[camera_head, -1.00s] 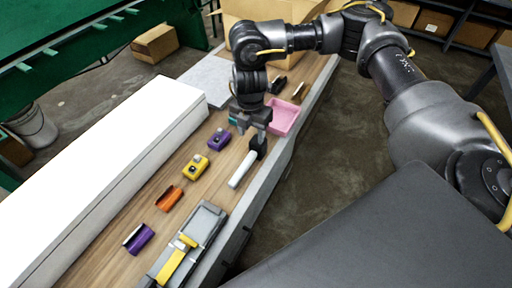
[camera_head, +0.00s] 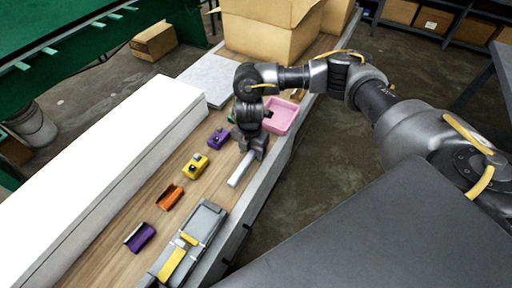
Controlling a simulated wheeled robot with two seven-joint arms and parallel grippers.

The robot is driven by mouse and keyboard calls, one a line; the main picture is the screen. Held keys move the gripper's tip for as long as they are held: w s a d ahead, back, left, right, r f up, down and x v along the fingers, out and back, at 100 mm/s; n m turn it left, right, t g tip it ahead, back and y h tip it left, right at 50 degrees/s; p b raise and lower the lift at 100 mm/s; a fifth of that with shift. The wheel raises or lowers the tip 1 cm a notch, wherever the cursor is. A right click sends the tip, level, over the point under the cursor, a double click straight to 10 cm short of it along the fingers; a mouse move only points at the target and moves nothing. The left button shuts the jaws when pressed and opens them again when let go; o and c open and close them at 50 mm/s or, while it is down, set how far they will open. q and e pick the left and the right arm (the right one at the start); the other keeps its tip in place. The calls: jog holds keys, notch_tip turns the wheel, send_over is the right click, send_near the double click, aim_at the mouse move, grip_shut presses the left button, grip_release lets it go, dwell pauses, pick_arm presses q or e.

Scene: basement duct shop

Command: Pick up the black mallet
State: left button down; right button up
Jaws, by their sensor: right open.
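The mallet lies on the wooden bench top (camera_head: 105,262), and its pale handle (camera_head: 240,171) points toward the lower left. Its black head is mostly hidden behind my right gripper. My right gripper (camera_head: 250,152) is open, pointing down at the head end of the mallet. I cannot tell whether its fingers touch the mallet. My left gripper is not in view.
A pink tray (camera_head: 293,118) stands just behind my right gripper. Purple, yellow and orange pieces (camera_head: 170,197) lie along the bench left of the mallet. A grey tray with yellow parts (camera_head: 216,214) is in front. A long white box (camera_head: 120,150) borders the left.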

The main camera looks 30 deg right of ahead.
jog(key=shift+f, duration=0.3)
jog(key=shift+a, duration=0.1)
jog(key=shift+c, duration=0.3)
grip_shut()
jog(key=shift+r, duration=0.1)
